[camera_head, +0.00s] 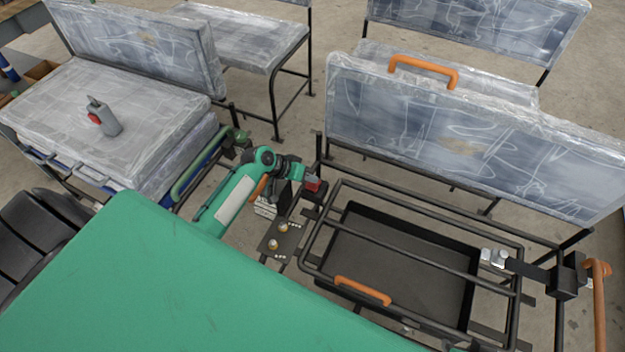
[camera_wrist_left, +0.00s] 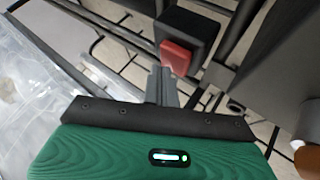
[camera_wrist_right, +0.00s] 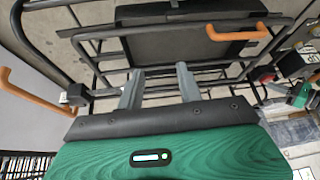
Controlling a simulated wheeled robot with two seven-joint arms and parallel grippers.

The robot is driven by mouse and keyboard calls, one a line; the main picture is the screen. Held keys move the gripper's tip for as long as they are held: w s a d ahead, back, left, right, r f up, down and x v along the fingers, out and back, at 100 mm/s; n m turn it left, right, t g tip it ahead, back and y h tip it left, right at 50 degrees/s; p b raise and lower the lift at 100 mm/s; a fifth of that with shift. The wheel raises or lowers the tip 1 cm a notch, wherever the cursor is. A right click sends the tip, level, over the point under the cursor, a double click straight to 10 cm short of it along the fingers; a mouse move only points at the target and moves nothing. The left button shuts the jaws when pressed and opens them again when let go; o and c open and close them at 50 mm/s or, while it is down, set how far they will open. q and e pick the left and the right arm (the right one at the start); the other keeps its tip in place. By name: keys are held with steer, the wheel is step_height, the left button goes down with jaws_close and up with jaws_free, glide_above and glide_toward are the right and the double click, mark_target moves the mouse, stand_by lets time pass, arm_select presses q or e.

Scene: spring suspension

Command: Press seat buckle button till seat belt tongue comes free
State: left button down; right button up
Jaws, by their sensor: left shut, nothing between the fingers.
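A black buckle with a red button (camera_head: 313,184) stands at the left end of the middle seat frame. It also shows in the left wrist view, where the red button (camera_wrist_left: 175,57) faces my fingers. My left gripper (camera_head: 298,172) is shut and empty, with its fingertips close to the button; I cannot tell whether they touch. My right gripper (camera_wrist_right: 160,82) is open and empty, in front of the seat frame. A grey buckle-like piece with a red part (camera_head: 104,117) lies on the wrapped left seat. I cannot make out a belt tongue in the black buckle.
The bare black seat frame (camera_head: 420,213) with an orange handle (camera_head: 363,291) stands at centre right. A wrapped backrest (camera_head: 460,135) rises behind it. A plate with round knobs (camera_head: 280,238) is just below my left gripper. Concrete floor shows behind.

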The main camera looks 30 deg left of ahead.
mark_target(310, 184)
arm_select(q)
steer(key=shift+w+r, duration=0.1)
steer(key=shift+r+p, duration=0.3)
steer(key=shift+p, duration=0.1)
steer(key=shift+r+p, duration=2.6)
steer(key=shift+p, duration=0.05)
arm_select(e)
step_height(310, 184, down, 15)
steer(key=d+g, duration=0.1)
steer(key=g, duration=0.2)
steer(key=shift+s+h, duration=0.4)
steer(key=shift+s, duration=0.05)
steer(key=shift+r, duration=0.1)
